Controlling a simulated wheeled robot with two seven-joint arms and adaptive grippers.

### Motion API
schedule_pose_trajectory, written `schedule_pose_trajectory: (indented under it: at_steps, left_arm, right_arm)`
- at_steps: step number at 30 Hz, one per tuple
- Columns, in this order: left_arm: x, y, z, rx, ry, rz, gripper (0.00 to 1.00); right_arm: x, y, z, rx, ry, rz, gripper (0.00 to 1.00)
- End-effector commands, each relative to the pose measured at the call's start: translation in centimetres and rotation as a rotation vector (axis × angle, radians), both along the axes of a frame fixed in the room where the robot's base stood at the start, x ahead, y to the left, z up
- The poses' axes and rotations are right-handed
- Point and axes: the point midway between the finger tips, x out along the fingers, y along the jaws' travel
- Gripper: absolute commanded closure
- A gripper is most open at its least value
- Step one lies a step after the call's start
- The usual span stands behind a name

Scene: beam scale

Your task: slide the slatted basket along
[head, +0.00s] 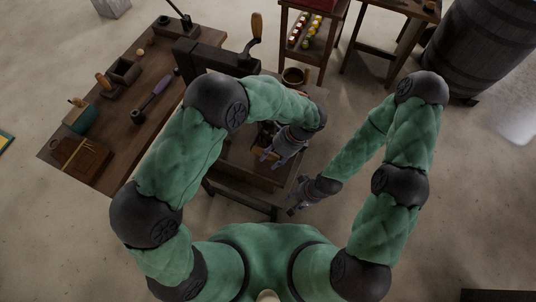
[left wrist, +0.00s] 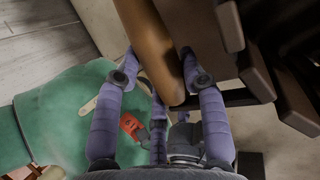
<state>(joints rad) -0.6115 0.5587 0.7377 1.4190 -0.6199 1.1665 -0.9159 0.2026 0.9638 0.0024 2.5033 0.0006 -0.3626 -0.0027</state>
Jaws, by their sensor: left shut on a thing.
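The slatted basket shows in the left wrist view as dark brown slats (left wrist: 257,72) at the right, with a lighter orange-brown wooden bar (left wrist: 152,40) beside them. My left gripper (left wrist: 160,58) has its purple-grey fingers on either side of this bar and is shut on it. In the head view my left gripper (head: 271,159) reaches down to the small table. My forearm and gripper hide most of the basket there. My right gripper (head: 298,197) hangs beside the table's right edge, apart from the basket; its finger opening is too small to judge.
The small table (head: 238,166) bears a dark press-like device (head: 215,60) with a crank and a brown pot (head: 294,77) at its back. A workbench (head: 125,130) with tools stands at the left. A barrel (head: 480,45) stands at the back right.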

Motion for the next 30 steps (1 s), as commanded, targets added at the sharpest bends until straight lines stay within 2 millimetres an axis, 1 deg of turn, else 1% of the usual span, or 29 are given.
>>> schedule_pose_trajectory:
  at_steps: [1, 18, 29, 30]
  left_arm:
    - [-0.2, -0.4, -0.1, -0.003, 0.002, -0.005, 1.0]
    - [-1.2, -2.8, -0.1, -0.003, 0.002, -0.004, 1.0]
    - [-1.3, -3.0, -0.1, -0.003, 0.002, -0.004, 1.0]
    - [-1.3, -3.0, -0.1, -0.003, 0.002, -0.004, 0.53]
  right_arm:
    - [0.0, 0.0, 0.1, 0.0, 0.0, 0.0, 0.6]
    - [0.0, 0.0, 0.3, 0.0, 0.0, 0.0, 0.6]
    - [0.0, 0.0, 0.4, 0.0, 0.0, 0.0, 0.6]
    - [0.0, 0.0, 0.4, 0.0, 0.0, 0.0, 0.6]
